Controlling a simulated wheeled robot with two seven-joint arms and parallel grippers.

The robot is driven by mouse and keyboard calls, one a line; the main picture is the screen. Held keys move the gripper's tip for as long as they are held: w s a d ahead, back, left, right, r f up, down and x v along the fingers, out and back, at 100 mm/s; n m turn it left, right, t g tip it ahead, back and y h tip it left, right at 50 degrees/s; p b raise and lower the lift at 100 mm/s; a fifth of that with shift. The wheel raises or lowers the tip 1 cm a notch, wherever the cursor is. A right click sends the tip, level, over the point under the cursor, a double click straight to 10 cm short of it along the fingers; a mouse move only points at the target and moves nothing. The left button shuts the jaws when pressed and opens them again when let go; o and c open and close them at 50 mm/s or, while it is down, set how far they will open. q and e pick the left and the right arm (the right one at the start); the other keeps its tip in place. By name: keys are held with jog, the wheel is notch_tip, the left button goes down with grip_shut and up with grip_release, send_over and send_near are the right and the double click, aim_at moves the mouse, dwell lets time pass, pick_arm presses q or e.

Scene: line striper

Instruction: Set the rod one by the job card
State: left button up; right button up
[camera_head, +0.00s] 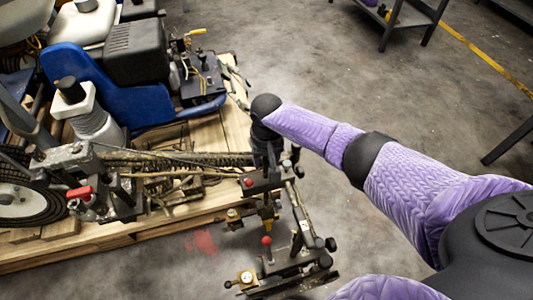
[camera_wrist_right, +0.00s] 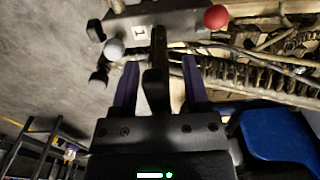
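My right gripper (camera_head: 268,158) points down at the bracket assembly on the front of the striper, and its fingertips are partly hidden in the head view. In the right wrist view, its two purple fingers (camera_wrist_right: 160,82) are apart. A dark upright rod (camera_wrist_right: 156,80) stands between them, with gaps on both sides. Beyond it is a dark block (camera_wrist_right: 165,25) with a white label reading 1 (camera_wrist_right: 138,33), a red knob (camera_wrist_right: 216,17) and a grey knob (camera_wrist_right: 114,48). I cannot make out a job card. My left gripper is not in view.
The striper's blue body (camera_head: 150,103) and engine (camera_head: 135,50) stand on a wooden pallet (camera_head: 150,228). A second red-knobbed lever (camera_head: 266,241) and a gauge (camera_head: 246,277) are nearer. Open concrete floor lies to the right, with a metal shelf (camera_head: 405,15) at the back.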

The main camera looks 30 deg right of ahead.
notch_tip(320, 180, up, 10)
jog(key=p, duration=0.7)
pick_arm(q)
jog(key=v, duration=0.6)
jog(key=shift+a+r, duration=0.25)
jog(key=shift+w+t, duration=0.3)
pick_arm(e)
jog(key=shift+f, duration=0.1)
